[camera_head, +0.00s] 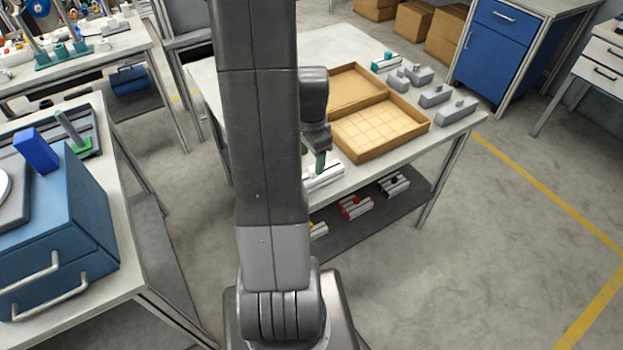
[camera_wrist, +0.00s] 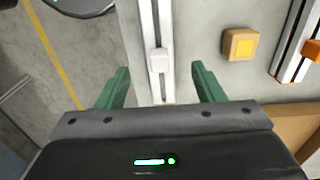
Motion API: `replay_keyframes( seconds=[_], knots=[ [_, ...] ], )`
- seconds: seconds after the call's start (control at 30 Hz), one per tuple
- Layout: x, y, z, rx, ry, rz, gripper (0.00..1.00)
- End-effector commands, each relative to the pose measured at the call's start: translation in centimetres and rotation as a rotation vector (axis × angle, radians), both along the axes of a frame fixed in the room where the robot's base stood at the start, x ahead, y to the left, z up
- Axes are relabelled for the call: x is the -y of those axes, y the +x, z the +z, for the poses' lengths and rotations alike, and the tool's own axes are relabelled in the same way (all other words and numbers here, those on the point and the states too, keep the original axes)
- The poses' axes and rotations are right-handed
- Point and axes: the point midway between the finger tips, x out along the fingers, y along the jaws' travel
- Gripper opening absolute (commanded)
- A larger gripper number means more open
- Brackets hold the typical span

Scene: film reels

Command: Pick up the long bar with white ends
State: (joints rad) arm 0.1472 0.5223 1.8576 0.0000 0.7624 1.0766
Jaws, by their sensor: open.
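A long pale bar (camera_wrist: 163,85) with a grey groove and a white block on it lies on the table, seen in the wrist view. It runs from the top edge down between my fingers, and its far end is out of frame. In the head view a white bar (camera_head: 326,177) lies at the near table edge, partly hidden by my arm. My gripper (camera_wrist: 161,85) is open, with one green finger on each side of the bar and a gap on both sides. In the head view only one green fingertip shows, just above the bar.
A yellow-topped block (camera_wrist: 240,44) and a bar with orange parts (camera_wrist: 300,45) lie to the right in the wrist view. An open cardboard box (camera_head: 381,128) stands behind my gripper on the table (camera_head: 345,42). Grey blocks (camera_head: 435,96) stand farther right. Several bars lie on the lower shelf (camera_head: 325,222).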

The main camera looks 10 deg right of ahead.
Motion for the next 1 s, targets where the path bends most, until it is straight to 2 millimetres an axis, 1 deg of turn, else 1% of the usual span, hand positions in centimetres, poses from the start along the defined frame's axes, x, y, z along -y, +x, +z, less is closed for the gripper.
replay_keyframes(
  seconds=[0.03, 0.13, 0.37, 0.7, 0.83, 1.0],
  knots=[
    [0.0, 0.0, -0.8, -0.004, 0.001, 0.0, 0.62],
    [0.0, 0.0, -1.8, -0.002, 0.0, 0.001, 0.62],
    [0.1, 0.0, -2.9, -0.001, 0.001, 0.001, 0.62],
    [0.5, 0.1, -6.7, -0.002, 0.0, 0.001, 0.62],
    [0.5, 0.1, -7.4, 0.0, 0.0, 0.001, 0.62],
    [0.5, 0.1, -7.6, 0.001, -0.001, 0.001, 0.62]
  ],
)
